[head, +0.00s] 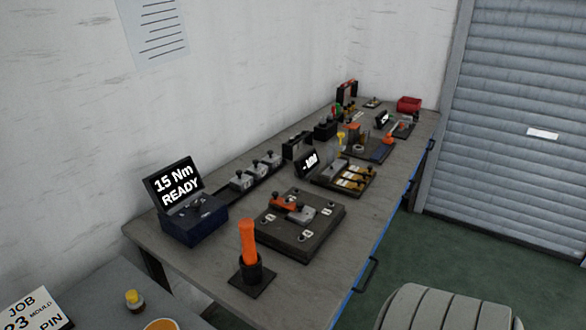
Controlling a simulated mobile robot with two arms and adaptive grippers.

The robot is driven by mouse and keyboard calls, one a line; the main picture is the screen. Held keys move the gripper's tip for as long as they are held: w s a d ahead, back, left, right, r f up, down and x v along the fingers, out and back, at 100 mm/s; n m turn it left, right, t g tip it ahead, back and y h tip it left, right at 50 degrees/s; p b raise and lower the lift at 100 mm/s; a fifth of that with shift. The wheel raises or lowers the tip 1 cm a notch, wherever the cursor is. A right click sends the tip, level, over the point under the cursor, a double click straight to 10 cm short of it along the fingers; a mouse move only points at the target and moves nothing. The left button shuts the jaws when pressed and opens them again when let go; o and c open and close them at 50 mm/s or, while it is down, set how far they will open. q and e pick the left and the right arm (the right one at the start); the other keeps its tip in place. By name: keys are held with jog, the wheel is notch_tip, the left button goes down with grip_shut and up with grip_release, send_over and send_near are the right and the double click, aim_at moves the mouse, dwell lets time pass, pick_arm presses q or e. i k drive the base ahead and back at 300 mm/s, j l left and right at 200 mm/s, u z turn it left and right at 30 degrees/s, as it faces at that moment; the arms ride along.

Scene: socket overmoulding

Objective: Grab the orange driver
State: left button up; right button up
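The orange driver (248,240) stands upright in a black round holder (252,277) on a square base. The holder is near the front end of the grey workbench (215,270), with only the driver's orange upper part showing; its lower end is hidden in the holder. Neither of my grippers shows in the head view.
A blue box (192,226) with a "15 Nm READY" display (175,183) stands left of the driver. A dark fixture plate (325,222) with an orange-handled clamp lies behind it. A rounded grey ribbed object (440,310) is at the lower right. Green floor is right of the bench.

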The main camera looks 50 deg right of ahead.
aim_at(245, 225)
jog(key=z, duration=1.35)
